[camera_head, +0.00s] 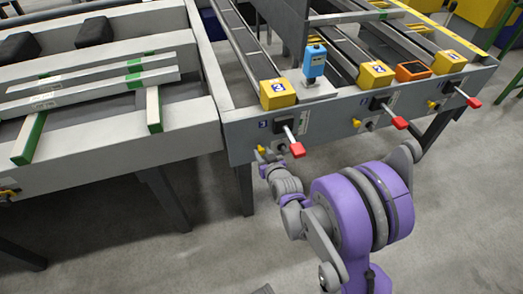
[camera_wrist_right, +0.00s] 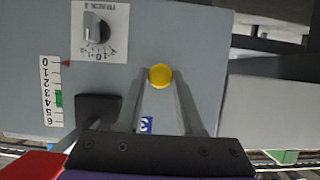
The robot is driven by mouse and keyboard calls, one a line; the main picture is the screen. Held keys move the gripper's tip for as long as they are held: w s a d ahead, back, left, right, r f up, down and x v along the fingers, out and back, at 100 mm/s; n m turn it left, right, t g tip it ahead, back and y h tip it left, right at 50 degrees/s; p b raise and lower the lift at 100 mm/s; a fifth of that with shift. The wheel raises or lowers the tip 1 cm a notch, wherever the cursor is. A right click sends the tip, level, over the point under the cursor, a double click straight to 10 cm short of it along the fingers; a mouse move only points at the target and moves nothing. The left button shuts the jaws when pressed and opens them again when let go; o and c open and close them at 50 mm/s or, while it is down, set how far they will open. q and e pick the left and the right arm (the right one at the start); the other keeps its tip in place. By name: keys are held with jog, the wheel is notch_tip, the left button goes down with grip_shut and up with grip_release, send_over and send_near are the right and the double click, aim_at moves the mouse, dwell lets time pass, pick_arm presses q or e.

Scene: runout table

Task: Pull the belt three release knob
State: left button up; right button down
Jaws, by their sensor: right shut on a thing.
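A small yellow round knob (camera_wrist_right: 160,76) sticks out of the grey front panel in the right wrist view, where the panel appears upside down. My right gripper (camera_wrist_right: 165,90) is shut on this knob, with a finger on either side of it. A blue label (camera_wrist_right: 146,124) shows between the fingers; its digit looks like a 3 but is small. In the head view my right gripper (camera_head: 262,157) is at the left end panel, below a yellow box (camera_head: 277,94), and mostly covers the knob. My left gripper is not in view.
A red-handled lever (camera_head: 295,144) sits just right of my gripper, with a dial (camera_wrist_right: 97,30) close by. More red levers (camera_head: 399,122) and a yellow knob (camera_head: 356,123) lie farther right. A blue device (camera_head: 314,61) stands above. The floor in front is clear.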

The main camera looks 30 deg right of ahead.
jog(key=shift+s, duration=0.1)
jog(key=c, duration=0.6)
grip_release()
jog(key=shift+o, duration=0.2)
jog(key=shift+s, duration=0.1)
jog(key=p+v, duration=0.2)
jog(key=v, duration=0.8)
jog(key=shift+s+r, duration=0.15)
jog(key=shift+s, duration=0.15)
jog(key=shift+a, duration=0.1)
